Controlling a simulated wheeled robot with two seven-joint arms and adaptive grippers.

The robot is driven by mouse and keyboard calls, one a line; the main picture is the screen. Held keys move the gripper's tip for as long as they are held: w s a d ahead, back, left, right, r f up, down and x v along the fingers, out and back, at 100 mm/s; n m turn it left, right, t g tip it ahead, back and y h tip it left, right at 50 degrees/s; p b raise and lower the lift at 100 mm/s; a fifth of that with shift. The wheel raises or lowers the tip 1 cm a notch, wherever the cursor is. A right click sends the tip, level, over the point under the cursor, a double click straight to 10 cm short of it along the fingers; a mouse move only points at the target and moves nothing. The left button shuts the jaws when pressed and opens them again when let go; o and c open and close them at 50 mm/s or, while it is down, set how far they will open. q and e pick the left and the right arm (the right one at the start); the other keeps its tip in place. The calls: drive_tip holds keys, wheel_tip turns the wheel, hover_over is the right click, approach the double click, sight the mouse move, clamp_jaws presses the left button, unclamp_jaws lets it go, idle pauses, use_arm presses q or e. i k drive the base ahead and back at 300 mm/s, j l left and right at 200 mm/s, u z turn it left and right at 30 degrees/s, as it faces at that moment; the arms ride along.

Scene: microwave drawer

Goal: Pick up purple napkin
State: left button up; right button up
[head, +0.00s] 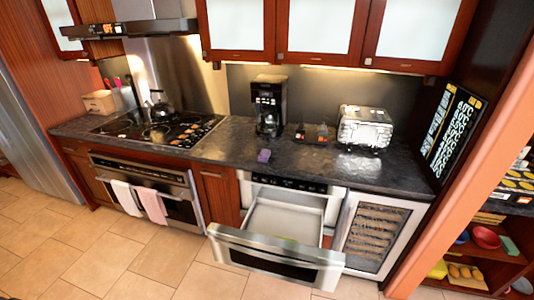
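A small purple object (264,156), likely the napkin, lies on the dark countertop (215,152) near its front edge. It is in front of the black coffee maker and above the microwave drawer. The microwave drawer (275,258) below the counter is pulled open, with its pale interior showing. Something small and yellow-green is at the drawer's front, too small to make out. Neither of my grippers is in the head view.
A coffee maker (268,105), a small dark rack (312,134) and a silver toaster (365,127) stand on the counter. A stove (160,127) with a kettle is at left. The open drawer juts over the tiled floor (105,255). Shelves (480,262) stand at right.

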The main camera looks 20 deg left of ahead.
sight(265, 155)
drive_tip(key=i+j+z, duration=0.25)
drive_tip(key=j+z, duration=0.15)
drive_tip(key=j, duration=0.4)
drive_tip(key=i+j+z, duration=0.1)
drive_tip(key=j+z, duration=0.25)
drive_tip(key=j, duration=0.5)
drive_tip(key=j+z, duration=0.4)
drive_tip(key=j, duration=0.45)
drive_tip(key=k+j+z, duration=0.1)
drive_tip(key=j+z, duration=0.25)
drive_tip(key=j, duration=0.55)
